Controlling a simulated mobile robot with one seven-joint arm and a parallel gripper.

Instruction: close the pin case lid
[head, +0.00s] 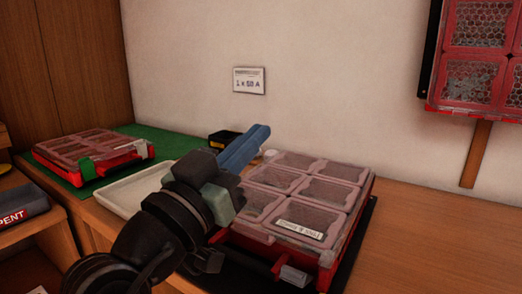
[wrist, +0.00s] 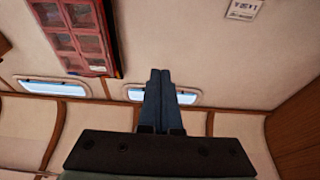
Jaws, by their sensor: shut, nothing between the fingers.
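A red case with a clear, compartmented lid (head: 318,190) sits on a black mat at the right of the counter in the head view. The lid lies over the box and carries a white label (head: 300,229), too small to read surely. A grey latch (head: 293,275) sticks out at its front edge. I cannot tell whether the lid is fully down or latched. My gripper (head: 264,131) is at the case's left rear, above the counter, its blue fingers together and empty. In the wrist view the shut fingers (wrist: 160,74) point at wall and ceiling; no counter case shows there.
Another red case (head: 95,150) lies on a green mat (head: 150,132) at the left. A pale tray (head: 130,193) and a black and yellow box (head: 222,138) are beside my arm. A red compartment case (head: 480,75) hangs on the wall. The counter is clear at right.

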